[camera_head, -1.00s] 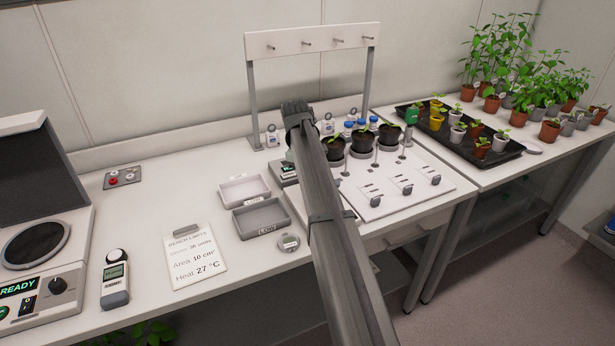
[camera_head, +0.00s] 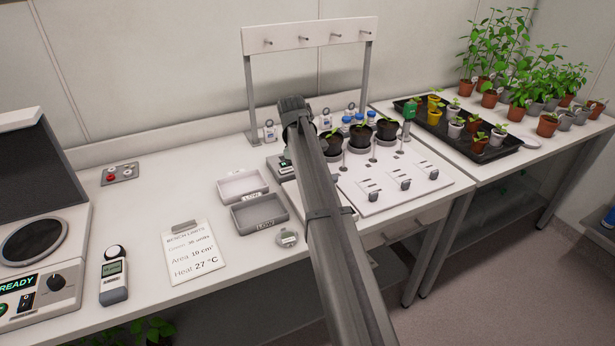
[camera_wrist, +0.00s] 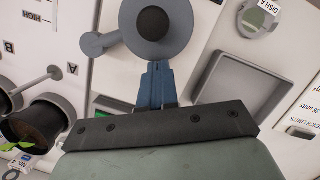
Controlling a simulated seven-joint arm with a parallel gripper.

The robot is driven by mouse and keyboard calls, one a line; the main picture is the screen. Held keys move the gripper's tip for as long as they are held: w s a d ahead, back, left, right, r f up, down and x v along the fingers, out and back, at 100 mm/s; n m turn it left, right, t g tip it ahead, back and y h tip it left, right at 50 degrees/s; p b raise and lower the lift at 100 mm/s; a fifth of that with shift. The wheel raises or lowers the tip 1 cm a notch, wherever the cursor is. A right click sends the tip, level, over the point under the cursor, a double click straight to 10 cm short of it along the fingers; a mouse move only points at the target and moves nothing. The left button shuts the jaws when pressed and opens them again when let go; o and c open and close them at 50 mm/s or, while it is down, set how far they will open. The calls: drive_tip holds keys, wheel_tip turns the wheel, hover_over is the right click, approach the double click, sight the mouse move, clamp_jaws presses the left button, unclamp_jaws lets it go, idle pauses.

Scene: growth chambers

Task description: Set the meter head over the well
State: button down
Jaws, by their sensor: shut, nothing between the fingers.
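In the wrist view a round grey head with a dark centre (camera_wrist: 154,23), which looks like the meter head, sits just beyond my fingertips. A short grey arm joins it to a small round knob (camera_wrist: 92,43) on its left. My gripper (camera_wrist: 157,66) is shut and empty, its blue-grey fingers close together at the head's lower edge. I cannot tell whether they touch it. A grey box with a green display, likely the meter body (camera_head: 282,166), shows partly beside my arm in the head view. No well can be made out; my arm and the head cover that area.
Two shallow trays (camera_head: 262,217) and a labelled dish (camera_head: 287,238) lie left of my arm. A white board (camera_head: 385,190) with dark pots (camera_head: 362,133) stands to the right. A handheld meter (camera_head: 114,278) and a limits card (camera_head: 194,253) lie farther left, with clear bench between.

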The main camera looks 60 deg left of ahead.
drive_tip(key=a, duration=0.1)
drive_tip(key=s+a, duration=0.1)
drive_tip(key=a+r, duration=0.1)
drive_tip(key=shift+s+a, duration=0.3)
drive_tip(key=shift+a, duration=0.05)
drive_tip(key=w+v, duration=0.1)
drive_tip(key=v, duration=0.8)
drive_tip(key=shift+s+r, duration=0.4)
